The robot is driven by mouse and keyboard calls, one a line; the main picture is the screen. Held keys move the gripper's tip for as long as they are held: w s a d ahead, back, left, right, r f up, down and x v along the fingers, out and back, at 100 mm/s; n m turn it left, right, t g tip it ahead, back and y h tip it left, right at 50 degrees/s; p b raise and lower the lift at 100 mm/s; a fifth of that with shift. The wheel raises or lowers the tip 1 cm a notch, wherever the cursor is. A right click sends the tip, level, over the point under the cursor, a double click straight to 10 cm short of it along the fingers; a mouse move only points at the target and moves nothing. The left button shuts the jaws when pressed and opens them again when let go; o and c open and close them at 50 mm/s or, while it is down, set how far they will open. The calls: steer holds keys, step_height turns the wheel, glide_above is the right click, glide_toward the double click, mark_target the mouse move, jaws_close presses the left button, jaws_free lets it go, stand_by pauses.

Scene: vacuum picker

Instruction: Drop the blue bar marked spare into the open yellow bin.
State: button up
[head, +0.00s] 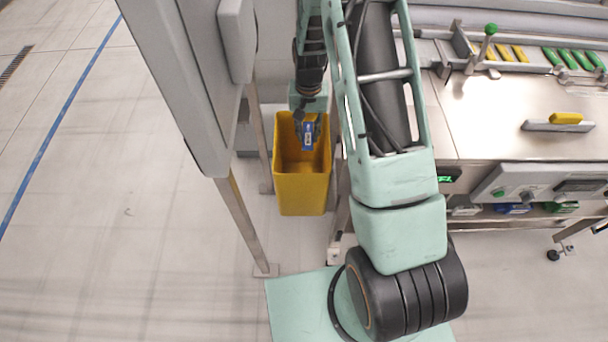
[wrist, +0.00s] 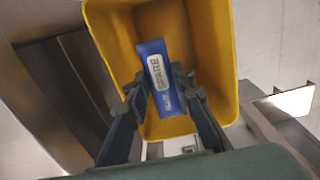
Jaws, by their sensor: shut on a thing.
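The blue bar (wrist: 161,72) has a white label reading SPARE. My gripper (wrist: 162,97) is shut on it, with a finger on either side of its lower part in the wrist view. The open yellow bin (wrist: 223,60) lies behind the bar in that view, and the bar shows against its opening. In the head view the yellow bin (head: 301,196) stands on the floor, and the blue bar (head: 308,136) hangs at my gripper (head: 308,122) over the bin's mouth. I cannot tell exactly how deep the bar is relative to the rim.
A steel workbench (head: 480,130) stands to the right, with a yellow bar (head: 566,118) on a small holder. Yellow and green bars (head: 575,60) lie in rows at the back. A grey post (head: 190,80) stands close left of the bin. The floor further left is clear.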

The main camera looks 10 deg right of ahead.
steer(key=shift+f, duration=0.3)
steer(key=o, duration=1.2)
steer(key=shift+c, duration=0.2)
steer(key=shift+r, duration=0.1)
step_height(320, 180, up, 12)
